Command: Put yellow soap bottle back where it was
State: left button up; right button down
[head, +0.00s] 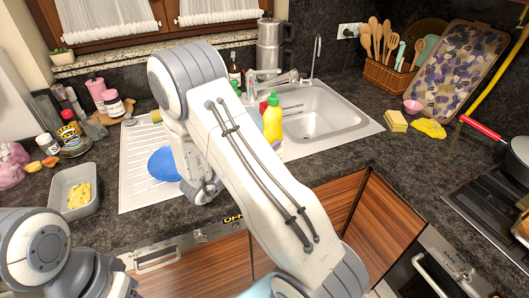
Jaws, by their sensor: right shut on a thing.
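Whether the bottle's base touches the counter is hidden. My left arm is at the bottom left, and its gripper is out of view.
A red bottle (263,106) is just behind the yellow one. The sink (335,112) and faucet (275,80) are close by. A blue plate (163,164) lies on the drainboard (132,180). A grey tub (75,190) is at left. Counter right of the sink has a sponge (396,121) and yellow cloth (429,128).

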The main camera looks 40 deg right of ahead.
notch_tip(320, 180, down, 4)
jog(key=shift+w+p, duration=0.15)
jog(key=shift+p, duration=0.25)
jog(key=shift+f, duration=0.1)
jog(key=shift+f, duration=0.2)
jog(key=shift+c, duration=1.4)
grip_release()
jog(key=shift+r, duration=0.15)
